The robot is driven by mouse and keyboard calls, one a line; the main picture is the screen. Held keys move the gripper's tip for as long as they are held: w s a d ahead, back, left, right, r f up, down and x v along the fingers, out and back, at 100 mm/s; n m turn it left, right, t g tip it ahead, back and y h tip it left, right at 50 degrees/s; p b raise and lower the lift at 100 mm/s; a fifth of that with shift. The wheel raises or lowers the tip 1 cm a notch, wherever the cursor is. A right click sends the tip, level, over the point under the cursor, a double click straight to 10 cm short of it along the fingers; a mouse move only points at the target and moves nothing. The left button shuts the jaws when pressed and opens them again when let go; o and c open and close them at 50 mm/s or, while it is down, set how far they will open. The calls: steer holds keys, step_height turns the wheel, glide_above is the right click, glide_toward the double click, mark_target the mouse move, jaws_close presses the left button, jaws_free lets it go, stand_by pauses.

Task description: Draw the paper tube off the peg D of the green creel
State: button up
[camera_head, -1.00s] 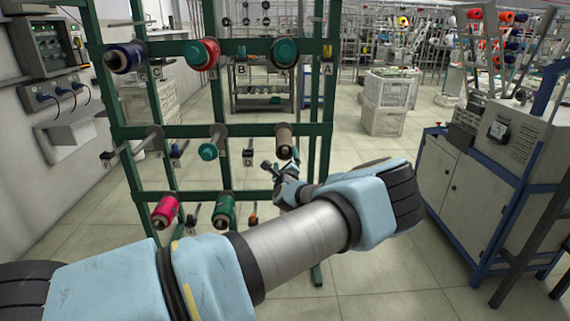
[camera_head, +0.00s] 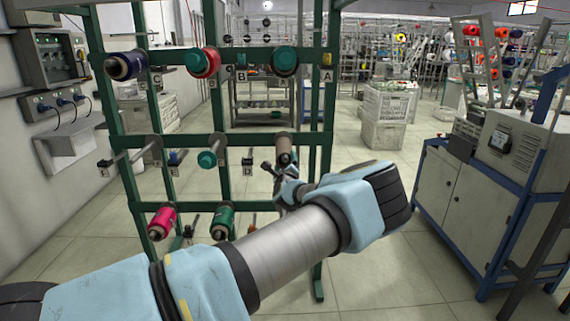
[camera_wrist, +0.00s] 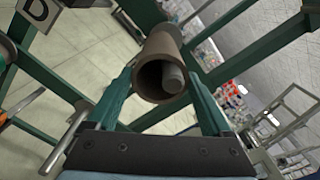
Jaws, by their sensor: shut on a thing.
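The brown paper tube (camera_head: 284,146) sits at the right end of the middle row of the green creel (camera_head: 327,110). A D label (camera_head: 247,172) shows to its left, and again in the wrist view (camera_wrist: 8,13). In the wrist view my gripper (camera_wrist: 162,88) has one finger on each side of the tube (camera_wrist: 158,48), shut on its near end. The grey peg (camera_wrist: 173,78) shows inside the tube's open mouth, off-centre toward the right, so the tube is still around the peg. In the head view my gripper (camera_head: 281,168) is at the tube's lower end, partly hidden by my wrist.
Other pegs hold a blue bobbin (camera_head: 125,65), a red one (camera_head: 204,62), a teal-ended one (camera_head: 285,57), a pink one (camera_head: 162,222) and a green one (camera_head: 222,220). A blue-framed cabinet (camera_head: 470,190) stands right. The floor between it and the creel is clear.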

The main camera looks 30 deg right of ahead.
steer(key=c, duration=0.7)
steer(key=shift+o, duration=0.2)
steer(key=shift+r+b, duration=0.25)
steer(key=shift+b, duration=0.05)
